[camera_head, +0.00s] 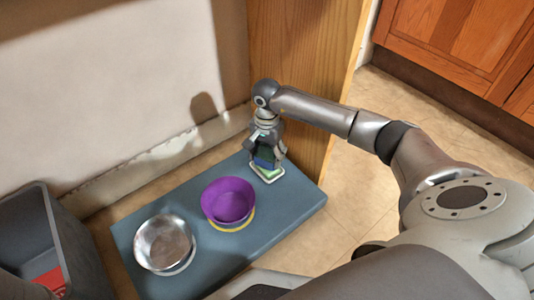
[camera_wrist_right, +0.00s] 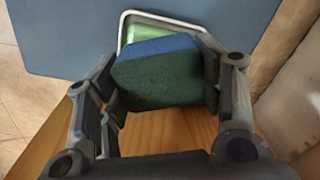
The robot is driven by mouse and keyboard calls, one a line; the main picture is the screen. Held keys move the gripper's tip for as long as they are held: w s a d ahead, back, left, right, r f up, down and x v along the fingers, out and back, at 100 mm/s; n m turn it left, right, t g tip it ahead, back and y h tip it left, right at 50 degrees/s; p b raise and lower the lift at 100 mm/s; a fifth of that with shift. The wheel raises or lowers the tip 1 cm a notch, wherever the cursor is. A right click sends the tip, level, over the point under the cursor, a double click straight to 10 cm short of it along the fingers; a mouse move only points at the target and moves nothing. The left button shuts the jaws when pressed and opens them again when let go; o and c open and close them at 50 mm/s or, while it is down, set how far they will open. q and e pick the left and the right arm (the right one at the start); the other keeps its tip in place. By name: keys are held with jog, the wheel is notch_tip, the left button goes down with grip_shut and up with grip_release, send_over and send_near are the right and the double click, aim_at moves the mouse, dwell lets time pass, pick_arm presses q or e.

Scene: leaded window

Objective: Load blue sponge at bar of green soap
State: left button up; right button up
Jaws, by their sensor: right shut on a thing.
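The blue sponge (camera_head: 265,154) is held between the fingers of my right gripper (camera_head: 267,150). In the right wrist view the sponge (camera_wrist_right: 158,78) shows a blue edge and a dark green face, with a finger on each side. The bar of green soap (camera_head: 267,174) lies in a white-rimmed dish at the far right end of the blue-grey board. In the right wrist view the soap (camera_wrist_right: 148,30) shows just beyond the sponge, which partly hides it. Whether sponge and soap touch cannot be told. My left gripper is not in view.
A purple bowl (camera_head: 228,199) with a yellow rim beneath it and a metal bowl (camera_head: 164,243) stand on the blue-grey board (camera_head: 285,210). A grey bin (camera_head: 85,262) with something red inside stands at left. A wooden panel (camera_head: 300,70) rises behind my right gripper.

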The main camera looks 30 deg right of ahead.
aim_at(267, 153)
jog(key=shift+f+b, duration=0.3)
jog(key=shift+f, duration=0.2)
dwell(0.5)
jog(key=shift+f, duration=0.1)
dwell(1.0)
notch_tip(267, 153, up, 7)
jog(key=p, duration=0.6)
dwell(0.3)
